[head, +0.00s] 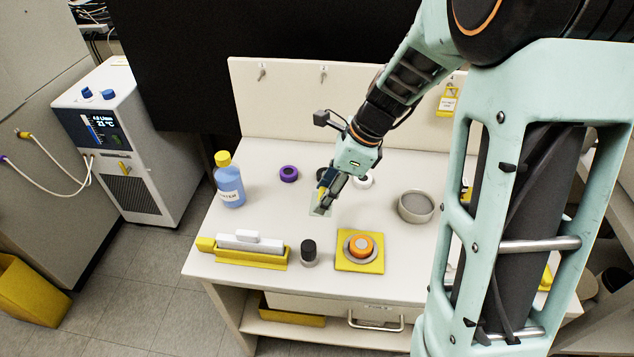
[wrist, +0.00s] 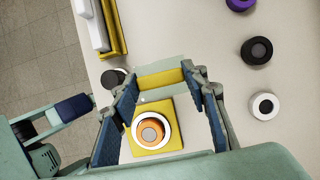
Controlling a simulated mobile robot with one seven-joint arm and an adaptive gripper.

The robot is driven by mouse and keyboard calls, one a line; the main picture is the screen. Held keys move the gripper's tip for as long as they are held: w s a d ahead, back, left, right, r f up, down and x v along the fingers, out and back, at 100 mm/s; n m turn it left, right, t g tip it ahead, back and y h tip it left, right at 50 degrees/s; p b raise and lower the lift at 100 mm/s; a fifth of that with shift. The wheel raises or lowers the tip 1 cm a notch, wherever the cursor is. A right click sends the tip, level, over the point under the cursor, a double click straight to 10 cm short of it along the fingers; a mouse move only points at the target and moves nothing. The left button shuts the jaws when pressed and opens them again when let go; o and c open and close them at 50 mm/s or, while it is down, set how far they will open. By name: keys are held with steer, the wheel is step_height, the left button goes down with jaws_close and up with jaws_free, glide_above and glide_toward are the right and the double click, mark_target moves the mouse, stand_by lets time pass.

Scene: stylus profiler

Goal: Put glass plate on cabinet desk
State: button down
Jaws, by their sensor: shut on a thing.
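My gripper (head: 327,193) is shut on the glass plate (head: 319,209) and holds it over the middle of the desk. The plate is clear and greenish, with a yellow grip part. In the wrist view, the yellow part spans between the fingertips of my gripper (wrist: 160,82), and the glass plate (wrist: 160,65) shows as a pale strip beyond it. The cabinet desk (head: 262,210) is white, with a raised back panel. The plate appears to be above the desk top; the exact gap cannot be told.
An orange-topped button on a yellow base (head: 374,265) stands at the front, beside a black-capped jar (head: 309,252). A yellow tray with a white block (head: 239,252) and a blue bottle (head: 229,182) stand left. A grey bowl (head: 416,207) stands right. A purple ring (head: 289,174) lies behind.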

steer(key=w+f, duration=0.1)
steer(key=f, duration=0.1)
steer(key=w+a+f, duration=0.1)
steer(key=w+f, duration=0.3)
steer(key=shift+a, duration=0.2)
steer(key=shift+f+b, duration=0.4)
steer(key=shift+f, duration=1.15)
steer(key=shift+f, duration=0.2)
steer(key=c, duration=1.2)
jaws_free()
steer(key=shift+o, duration=0.2)
steer(key=shift+r, duration=0.15)
